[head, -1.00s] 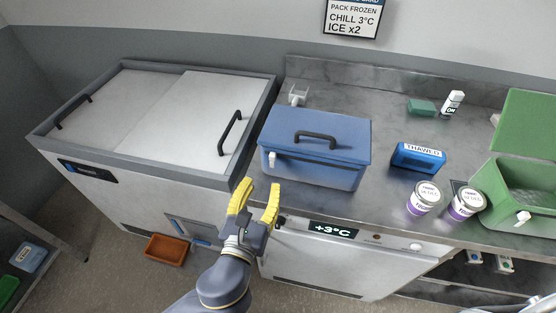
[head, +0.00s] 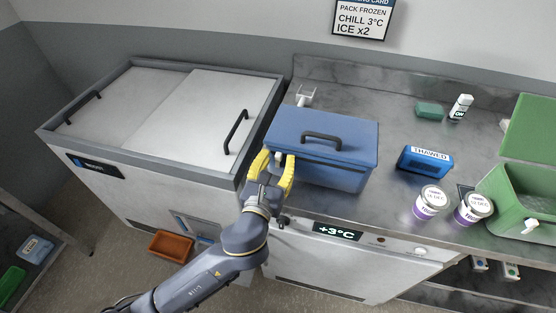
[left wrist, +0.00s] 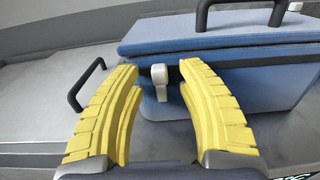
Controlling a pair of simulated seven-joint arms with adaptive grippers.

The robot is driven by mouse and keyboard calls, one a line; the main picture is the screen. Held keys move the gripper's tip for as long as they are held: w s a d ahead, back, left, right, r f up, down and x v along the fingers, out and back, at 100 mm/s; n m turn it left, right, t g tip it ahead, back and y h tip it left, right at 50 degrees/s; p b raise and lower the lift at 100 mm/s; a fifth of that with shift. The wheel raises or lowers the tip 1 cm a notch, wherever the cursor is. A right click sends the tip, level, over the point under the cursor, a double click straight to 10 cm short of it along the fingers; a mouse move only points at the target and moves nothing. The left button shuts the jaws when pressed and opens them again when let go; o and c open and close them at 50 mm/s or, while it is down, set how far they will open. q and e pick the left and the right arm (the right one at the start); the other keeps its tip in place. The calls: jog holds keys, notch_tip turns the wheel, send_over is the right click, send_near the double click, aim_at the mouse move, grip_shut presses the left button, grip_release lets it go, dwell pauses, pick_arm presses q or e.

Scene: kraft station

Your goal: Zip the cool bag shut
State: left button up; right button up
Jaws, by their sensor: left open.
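The blue cool bag (head: 328,170) stands on the steel counter with its lid down and a black handle (head: 321,138) on top. In the left wrist view the cool bag (left wrist: 240,82) fills the upper right. A white zip pull (left wrist: 160,82) hangs at the near left of its lid seam. My left gripper (head: 274,160) is open at the bag's front left corner. In the left wrist view its yellow fingers (left wrist: 158,75) stand on either side of the pull, with the pull just beyond or between the tips; I see no grip on it.
A chest freezer (head: 160,116) with handles stands left of the counter. On the counter right of the bag are a blue THAWED pack (head: 425,160), two white-lidded tubs (head: 431,201) and an open green box (head: 519,203). A green block (head: 429,110) lies farther back.

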pick_arm(q)
grip_shut()
dwell(0.6)
